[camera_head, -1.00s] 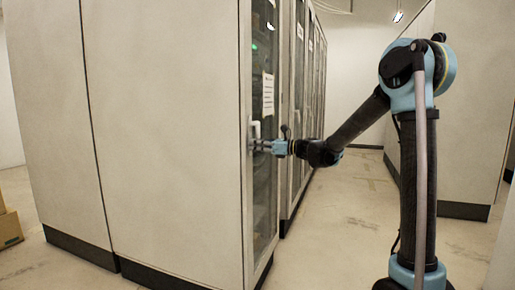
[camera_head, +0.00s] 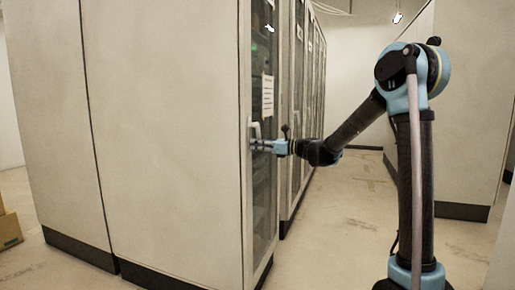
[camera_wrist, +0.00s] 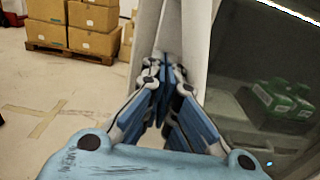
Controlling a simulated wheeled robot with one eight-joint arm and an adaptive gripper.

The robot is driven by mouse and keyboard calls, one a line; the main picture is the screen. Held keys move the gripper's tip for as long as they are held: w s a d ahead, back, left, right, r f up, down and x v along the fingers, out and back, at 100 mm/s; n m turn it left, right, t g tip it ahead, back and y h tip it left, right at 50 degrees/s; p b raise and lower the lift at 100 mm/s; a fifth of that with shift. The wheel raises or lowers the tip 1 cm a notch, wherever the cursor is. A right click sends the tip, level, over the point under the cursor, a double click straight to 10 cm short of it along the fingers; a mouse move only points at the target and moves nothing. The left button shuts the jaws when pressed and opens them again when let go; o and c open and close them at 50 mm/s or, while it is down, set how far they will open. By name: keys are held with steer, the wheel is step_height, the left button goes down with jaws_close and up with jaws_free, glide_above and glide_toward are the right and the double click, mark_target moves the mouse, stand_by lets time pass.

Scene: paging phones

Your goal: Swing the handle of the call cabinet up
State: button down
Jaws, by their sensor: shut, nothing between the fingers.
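The call cabinet (camera_head: 175,150) is a tall, pale cabinet with a glass-fronted door in a light frame.
A paper sheet (camera_head: 267,95) hangs on the door glass. More cabinets (camera_head: 309,100) stand in a row behind. Cardboard boxes (camera_wrist: 93,25) on a pallet (camera_wrist: 68,50) stand across the room. The aisle floor (camera_head: 345,215) is clear between the cabinets and my arm.

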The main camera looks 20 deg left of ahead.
steer(key=shift+w, duration=0.15)
steer(key=shift+w+r, duration=0.2)
steer(key=shift+w, duration=0.3)
steer(key=shift+s+f, duration=0.1)
steer(key=shift+s+f, duration=0.6)
steer(key=shift+s, duration=0.25)
steer(key=d, duration=0.9)
steer(key=shift+s, duration=0.35)
